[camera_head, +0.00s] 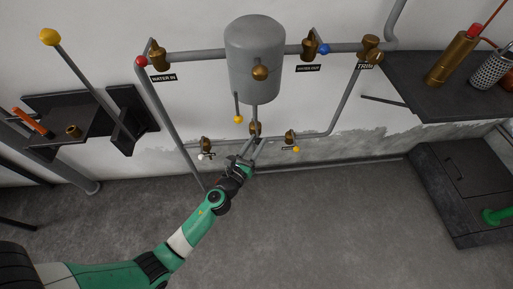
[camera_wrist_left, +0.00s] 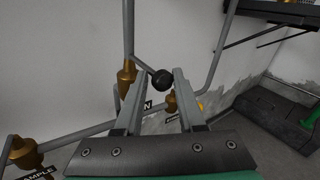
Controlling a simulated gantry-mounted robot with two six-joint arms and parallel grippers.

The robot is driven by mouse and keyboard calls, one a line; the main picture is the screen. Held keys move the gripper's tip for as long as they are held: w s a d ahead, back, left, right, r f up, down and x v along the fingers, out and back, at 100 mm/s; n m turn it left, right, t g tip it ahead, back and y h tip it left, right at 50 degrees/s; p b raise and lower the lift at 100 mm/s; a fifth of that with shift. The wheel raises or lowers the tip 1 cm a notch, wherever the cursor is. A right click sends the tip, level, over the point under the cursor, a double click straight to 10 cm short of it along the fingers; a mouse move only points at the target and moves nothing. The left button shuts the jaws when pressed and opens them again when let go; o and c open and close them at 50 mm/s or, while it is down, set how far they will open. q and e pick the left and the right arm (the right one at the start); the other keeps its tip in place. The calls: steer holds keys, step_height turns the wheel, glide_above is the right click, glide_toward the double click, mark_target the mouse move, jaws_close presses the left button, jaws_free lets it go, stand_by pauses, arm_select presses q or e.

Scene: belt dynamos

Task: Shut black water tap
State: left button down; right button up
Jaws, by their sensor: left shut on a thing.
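The black water tap shows in the left wrist view as a black ball knob (camera_wrist_left: 161,80) on a short grey lever. The lever runs to a brass valve body (camera_wrist_left: 126,77) on a vertical pipe. In the head view this brass valve (camera_head: 255,129) sits under the grey tank, and its knob is hidden by my gripper. My left gripper (camera_head: 252,152) is at the knob, with one finger on each side of it, shut on it. My right gripper is not in view.
The grey tank (camera_head: 254,60) hangs above, with a yellow-knobbed lever (camera_head: 238,119) near. Valves with white (camera_head: 201,156) and yellow (camera_head: 295,149) knobs flank the gripper. Shelves stand left (camera_head: 85,138) and right (camera_head: 450,100). The floor in front is clear.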

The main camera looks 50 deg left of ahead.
arm_select(q)
steer(key=shift+d+f, duration=0.1)
steer(key=shift+f, duration=0.15)
steer(key=c, duration=0.8)
jaws_free()
steer(key=shift+w, duration=0.2)
steer(key=shift+o, duration=0.9)
steer(key=shift+w+r, duration=0.25)
steer(key=shift+w, duration=0.1)
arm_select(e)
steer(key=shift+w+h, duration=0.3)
arm_select(q)
steer(key=shift+r, duration=0.1)
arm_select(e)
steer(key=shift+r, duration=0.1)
arm_select(q)
steer(key=shift+s, duration=0.1)
steer(key=shift+s+d, duration=0.1)
steer(key=shift+s, duration=0.2)
steer(key=v, duration=1.1)
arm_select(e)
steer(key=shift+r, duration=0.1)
